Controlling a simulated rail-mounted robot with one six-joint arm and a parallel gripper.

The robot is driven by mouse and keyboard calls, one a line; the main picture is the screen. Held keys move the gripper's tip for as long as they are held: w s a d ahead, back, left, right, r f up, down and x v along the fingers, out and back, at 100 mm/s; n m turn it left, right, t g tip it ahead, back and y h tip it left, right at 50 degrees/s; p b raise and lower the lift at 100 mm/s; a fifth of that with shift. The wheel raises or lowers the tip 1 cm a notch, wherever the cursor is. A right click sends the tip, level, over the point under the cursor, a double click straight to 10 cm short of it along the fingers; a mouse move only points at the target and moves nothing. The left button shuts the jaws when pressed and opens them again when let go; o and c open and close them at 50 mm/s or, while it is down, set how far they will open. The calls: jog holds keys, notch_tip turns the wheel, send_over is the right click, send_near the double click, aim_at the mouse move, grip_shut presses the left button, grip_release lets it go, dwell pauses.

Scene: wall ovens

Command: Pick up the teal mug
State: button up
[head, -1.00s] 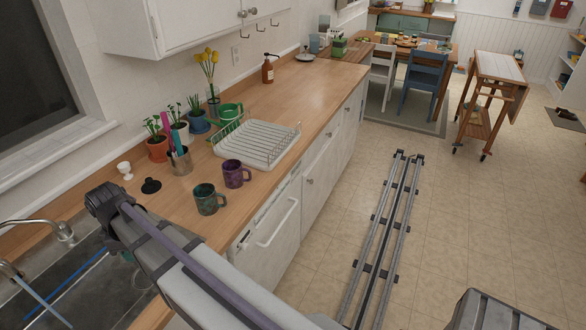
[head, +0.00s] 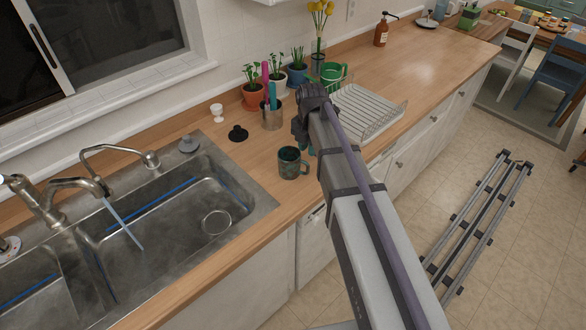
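The teal mug (head: 289,163) is dark teal with a mottled pattern. It stands upright on the wooden counter, right of the sink, with its handle toward the right. My arm reaches up from the bottom right, and its dark end joint is above and right of the mug in the picture. Nothing visible touches the mug. The purple mug seen earlier is mostly or wholly hidden behind my arm.
A steel sink (head: 215,170) with faucets lies left of the mug. Behind the mug are a utensil holder (head: 272,116), a black stopper (head: 238,133), a white egg cup (head: 217,112) and potted plants. A dish rack (head: 372,112) and green mug (head: 333,73) stand behind my arm.

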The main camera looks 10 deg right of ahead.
aim_at(308, 174)
notch_tip(308, 174, down, 10)
jog(key=b, duration=0.8)
jog(key=shift+r, duration=0.45)
grip_shut()
